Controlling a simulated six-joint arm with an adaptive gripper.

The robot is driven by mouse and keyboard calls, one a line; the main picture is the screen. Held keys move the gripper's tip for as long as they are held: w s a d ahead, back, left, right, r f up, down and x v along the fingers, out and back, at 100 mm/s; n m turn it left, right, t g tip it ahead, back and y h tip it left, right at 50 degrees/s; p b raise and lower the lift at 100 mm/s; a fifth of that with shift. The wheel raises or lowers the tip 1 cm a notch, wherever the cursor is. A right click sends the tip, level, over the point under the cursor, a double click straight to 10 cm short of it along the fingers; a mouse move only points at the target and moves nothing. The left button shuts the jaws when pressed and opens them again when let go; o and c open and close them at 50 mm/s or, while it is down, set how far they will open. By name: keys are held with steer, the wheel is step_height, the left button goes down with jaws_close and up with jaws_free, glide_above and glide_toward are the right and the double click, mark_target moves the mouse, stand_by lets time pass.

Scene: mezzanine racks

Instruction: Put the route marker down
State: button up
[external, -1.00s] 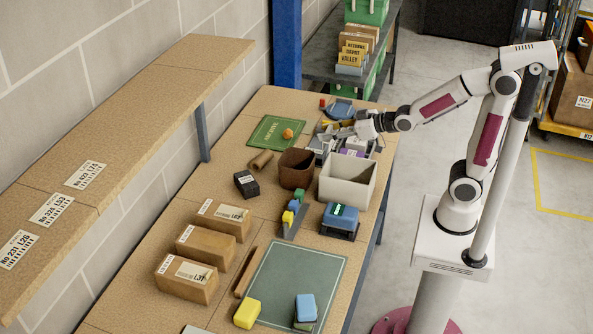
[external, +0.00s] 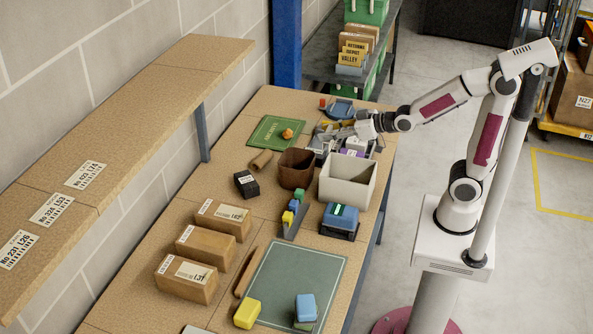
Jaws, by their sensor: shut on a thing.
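My gripper (external: 335,134) is at the far end of the workbench, low over a cluster of small grey, white and purple items. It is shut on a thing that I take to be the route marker. The held thing is small and mostly hidden by the fingers and the clutter, so its shape and whether it touches what is below cannot be told. A yellow piece (external: 347,123) shows right by the fingers; I cannot tell whether it is part of the held thing.
A green mat (external: 268,142) with an orange piece (external: 287,133) lies left of my gripper. A brown bin (external: 296,168) and an open cream bin (external: 348,182) stand nearer. Several cartons line the left side. The large green mat (external: 318,270) is mostly clear.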

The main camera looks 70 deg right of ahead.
steer(key=a+f+n+g+y, duration=0.1)
steer(key=a+f+n+y, duration=0.25)
steer(key=a, duration=0.85)
steer(key=a+f+n+g+y, duration=0.15)
steer(key=a+f, duration=0.35)
steer(key=a, duration=0.7)
steer(key=n+g+y, duration=0.2)
steer(key=n+y, duration=0.2)
steer(key=y, duration=0.1)
glide_above(294, 285)
steer(key=shift+f+t, duration=0.25)
steer(key=shift+f, duration=0.55)
step_height(294, 285, down, 6)
steer(key=shift+f, duration=0.15)
steer(key=shift+f, duration=0.1)
steer(key=shift+f, duration=1.75)
